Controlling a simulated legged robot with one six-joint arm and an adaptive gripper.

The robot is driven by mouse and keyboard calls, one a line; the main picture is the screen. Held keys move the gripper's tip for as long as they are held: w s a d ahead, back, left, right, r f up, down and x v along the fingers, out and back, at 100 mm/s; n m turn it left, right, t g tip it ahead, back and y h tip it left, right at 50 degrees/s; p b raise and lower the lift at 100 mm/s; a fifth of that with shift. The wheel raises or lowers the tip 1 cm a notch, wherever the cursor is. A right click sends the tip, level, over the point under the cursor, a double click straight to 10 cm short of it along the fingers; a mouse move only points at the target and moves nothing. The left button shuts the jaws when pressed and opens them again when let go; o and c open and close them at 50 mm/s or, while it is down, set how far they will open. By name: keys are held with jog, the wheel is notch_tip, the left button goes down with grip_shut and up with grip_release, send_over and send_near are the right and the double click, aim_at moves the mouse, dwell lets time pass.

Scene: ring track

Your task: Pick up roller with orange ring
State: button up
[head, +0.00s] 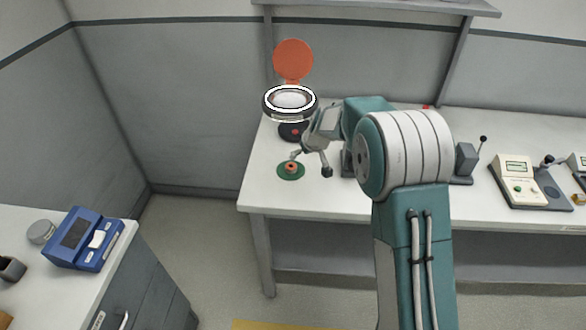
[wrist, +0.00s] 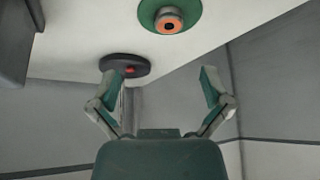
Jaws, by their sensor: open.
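The roller with the orange ring (head: 291,167) stands on a green round base (head: 282,173) near the left end of the white bench. In the wrist view the roller (wrist: 169,20) shows end-on at the top, a pale body with an orange ring around a dark centre, on its green base (wrist: 193,24). My gripper (head: 310,164) is open and empty, just right of the roller. Its two spread fingers also show in the wrist view (wrist: 158,73), with the roller beyond their tips and apart from them.
A black disc with a red button (head: 291,132) sits behind the roller, under a round white-ringed device (head: 290,99) with an orange disc (head: 293,61) above. Levered instruments (head: 528,184) stand to the right. A blue device (head: 86,240) sits on the left counter. The bench's front left is clear.

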send_over(292, 166)
jog(key=s+d, duration=0.2)
jog(key=f, duration=0.4)
jog(key=shift+s+a+f, duration=0.1)
jog(key=shift+s+f, duration=0.05)
jog(key=shift+s, duration=0.05)
jog(key=shift+w+f, duration=0.2)
jog(key=shift+f, duration=0.25)
jog(key=shift+w+f, duration=0.1)
jog(key=shift+f, duration=0.25)
jog(key=x, duration=0.2)
jog(key=a+x, duration=0.1)
jog(key=x, duration=0.1)
jog(key=shift+f, duration=0.1)
jog(key=shift+d, duration=0.1)
jog(key=shift+c, duration=0.3)
jog(key=c, duration=1.3)
